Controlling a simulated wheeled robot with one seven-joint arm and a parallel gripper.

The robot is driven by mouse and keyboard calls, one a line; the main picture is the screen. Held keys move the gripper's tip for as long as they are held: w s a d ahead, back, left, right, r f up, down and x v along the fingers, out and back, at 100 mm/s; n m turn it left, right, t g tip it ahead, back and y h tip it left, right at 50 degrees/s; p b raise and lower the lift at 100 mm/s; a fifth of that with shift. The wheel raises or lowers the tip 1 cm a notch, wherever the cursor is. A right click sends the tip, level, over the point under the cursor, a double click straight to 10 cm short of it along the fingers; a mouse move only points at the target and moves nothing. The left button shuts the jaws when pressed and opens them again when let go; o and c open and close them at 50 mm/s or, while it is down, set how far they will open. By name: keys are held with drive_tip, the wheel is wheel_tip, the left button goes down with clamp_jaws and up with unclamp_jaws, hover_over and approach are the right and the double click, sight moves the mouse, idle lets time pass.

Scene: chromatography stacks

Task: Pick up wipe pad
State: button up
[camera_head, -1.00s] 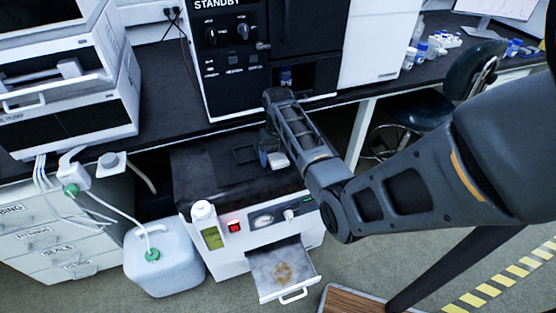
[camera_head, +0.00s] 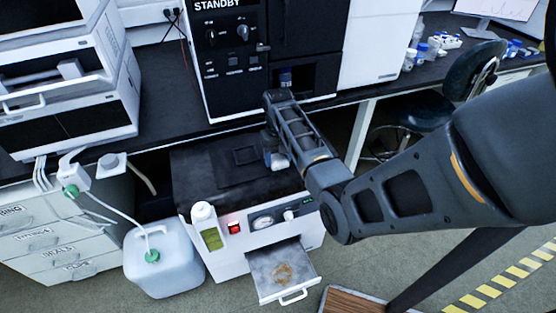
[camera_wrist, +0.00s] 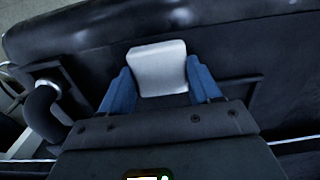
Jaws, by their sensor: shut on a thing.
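The wipe pad (camera_wrist: 158,68) is a pale, square-looking pad with rounded corners. In the wrist view it sits between the two blue fingers of my gripper (camera_wrist: 160,84), which touch its left and right sides. In the head view my gripper (camera_head: 274,158) is over the right part of the black top of the white unit, and a small pale bit of the pad (camera_head: 278,162) shows at its end. My gripper is shut on the pad. I cannot tell whether the pad is clear of the surface below.
The white unit (camera_head: 232,262) has an open drawer (camera_head: 268,273) with a brown stain, and a white bottle (camera_head: 205,222) at its front left. A jug (camera_head: 165,265) stands on the floor to the left. A black instrument (camera_head: 235,90) rises behind. A chair (camera_head: 470,75) is at right.

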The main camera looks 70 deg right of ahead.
sight(283, 158)
drive_tip(key=shift+r, duration=0.55)
drive_tip(key=r, duration=0.1)
drive_tip(key=s+r, duration=0.1)
drive_tip(key=r, duration=0.1)
drive_tip(key=shift+s+d+r, duration=0.15)
drive_tip(key=shift+d+r, duration=0.2)
drive_tip(key=shift+d, duration=0.05)
drive_tip(key=s+d+r, duration=0.4)
drive_tip(key=s+r, duration=0.2)
drive_tip(key=s, duration=0.3)
drive_tip(key=shift+d+r+b, duration=0.15)
drive_tip(key=shift+d+b, duration=0.15)
drive_tip(key=shift+b, duration=0.15)
